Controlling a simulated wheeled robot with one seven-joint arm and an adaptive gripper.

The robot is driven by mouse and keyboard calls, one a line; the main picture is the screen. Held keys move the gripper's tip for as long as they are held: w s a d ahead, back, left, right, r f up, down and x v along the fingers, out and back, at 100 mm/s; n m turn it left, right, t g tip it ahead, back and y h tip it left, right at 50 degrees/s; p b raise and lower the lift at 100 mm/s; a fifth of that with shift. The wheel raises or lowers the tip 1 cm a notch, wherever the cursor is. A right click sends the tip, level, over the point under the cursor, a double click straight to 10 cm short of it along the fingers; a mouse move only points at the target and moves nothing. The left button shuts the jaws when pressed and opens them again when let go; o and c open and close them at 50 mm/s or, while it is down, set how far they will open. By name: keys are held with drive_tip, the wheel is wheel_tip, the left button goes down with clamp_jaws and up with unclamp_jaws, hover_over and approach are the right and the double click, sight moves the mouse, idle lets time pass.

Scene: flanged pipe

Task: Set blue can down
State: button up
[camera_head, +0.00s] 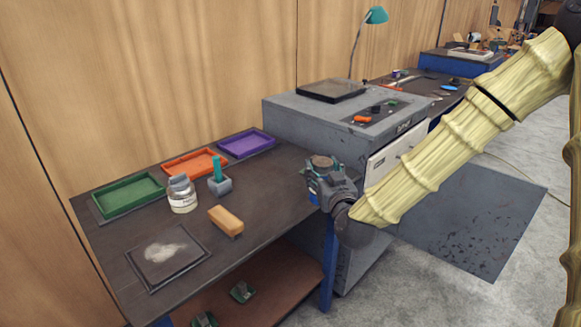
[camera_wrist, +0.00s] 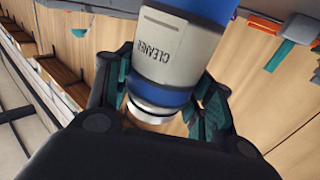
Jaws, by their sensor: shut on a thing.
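The blue can (camera_wrist: 176,52) has a pale label reading "CLEANER" between blue bands in the wrist view. My gripper (camera_wrist: 165,95) is shut around it, with a teal-padded finger on each side. In the head view, my gripper (camera_head: 331,184) is at the right end of the dark workbench (camera_head: 275,185), next to the grey machine. There the can shows only as a round brownish top (camera_head: 321,161) and a bit of blue, the rest hidden by my gripper. I cannot tell whether the can touches the bench.
Green (camera_head: 128,196), orange (camera_head: 194,164) and purple (camera_head: 247,144) trays line the bench's back. A jar (camera_head: 182,196), a teal-handled tool (camera_head: 218,179), a tan block (camera_head: 226,221) and a powdery dark plate (camera_head: 168,257) stand left. Bare bench lies between these and my gripper. The grey machine (camera_head: 310,122) rises right.

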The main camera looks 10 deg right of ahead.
drive_tip(key=shift+w+a+f+p, duration=0.3)
drive_tip(key=shift+w+a+f, duration=0.65)
drive_tip(key=shift+w, duration=1.05)
drive_tip(key=shift+w+a+f+p, duration=0.25)
drive_tip(key=shift+w+a+f, duration=0.65)
drive_tip(key=shift+w, duration=1.15)
drive_tip(key=shift+w+a+f+p, duration=0.3)
drive_tip(key=shift+w+a+f, duration=0.25)
drive_tip(key=shift+w+a, duration=1.1)
drive_tip(key=shift+w+d+f, duration=0.15)
drive_tip(key=shift+w+d, duration=0.2)
drive_tip(key=o, duration=1.3)
drive_tip(key=shift+c, duration=0.2)
drive_tip(key=s+b, duration=0.1)
drive_tip(key=s, duration=1.1)
